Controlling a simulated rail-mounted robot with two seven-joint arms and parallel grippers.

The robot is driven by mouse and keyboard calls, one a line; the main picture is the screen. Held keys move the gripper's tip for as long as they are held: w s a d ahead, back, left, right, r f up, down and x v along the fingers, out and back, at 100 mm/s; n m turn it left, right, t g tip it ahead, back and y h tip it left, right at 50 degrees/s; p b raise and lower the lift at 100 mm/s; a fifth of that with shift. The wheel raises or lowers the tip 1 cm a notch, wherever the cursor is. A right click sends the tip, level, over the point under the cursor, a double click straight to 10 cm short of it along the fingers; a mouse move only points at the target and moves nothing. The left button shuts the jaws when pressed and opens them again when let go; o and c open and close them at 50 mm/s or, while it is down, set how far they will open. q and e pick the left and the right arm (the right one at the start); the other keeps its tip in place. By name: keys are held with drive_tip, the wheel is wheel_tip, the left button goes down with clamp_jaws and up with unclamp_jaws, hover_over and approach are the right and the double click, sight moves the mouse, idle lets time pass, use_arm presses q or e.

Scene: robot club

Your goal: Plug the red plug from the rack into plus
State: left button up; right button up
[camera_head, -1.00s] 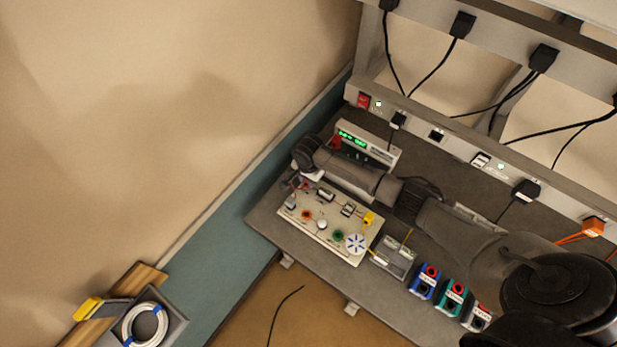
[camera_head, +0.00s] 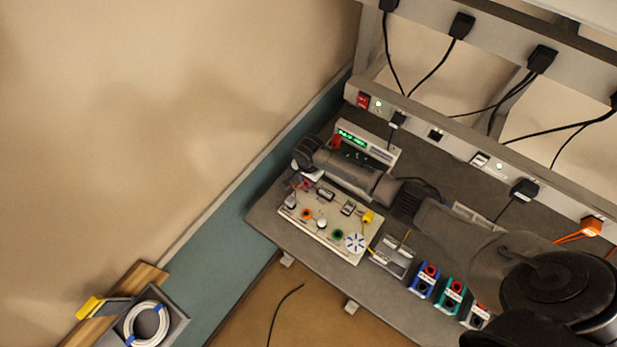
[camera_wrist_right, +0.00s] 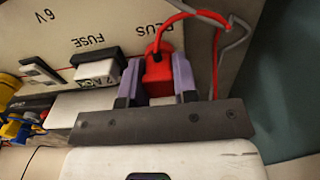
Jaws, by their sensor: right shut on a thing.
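My right gripper (camera_wrist_right: 157,80) is shut on the red plug (camera_wrist_right: 158,72), with one lilac finger on each side. A red lead bends up from the plug. The plug is at the edge of the pale board (camera_wrist_right: 95,22), right by the PLUS label (camera_wrist_right: 155,27). The plug's tip is hidden, so I cannot tell whether it sits in a socket. In the head view, my right arm reaches over the board (camera_head: 342,252) to its far left corner. My left gripper is not in view.
A bench meter (camera_head: 378,145) with a lit green display stands behind my right arm. Blue (camera_head: 422,285) and green (camera_head: 450,294) holders stand along the bench's front edge. In the wrist view, a white block (camera_wrist_right: 97,72) marked near FUSE sits left of the fingers.

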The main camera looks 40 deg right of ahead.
drive_tip(key=shift+f+p, duration=0.1)
drive_tip(key=shift+p, duration=0.2)
idle(0.4)
drive_tip(key=shift+s, duration=0.1)
drive_tip(key=o, duration=0.9)
drive_tip(key=shift+o, duration=0.2)
drive_tip(key=shift+r, duration=0.3)
wheel_tip(320, 180, up, 13)
drive_tip(key=shift+b, duration=0.3)
drive_tip(key=shift+r, duration=0.1)
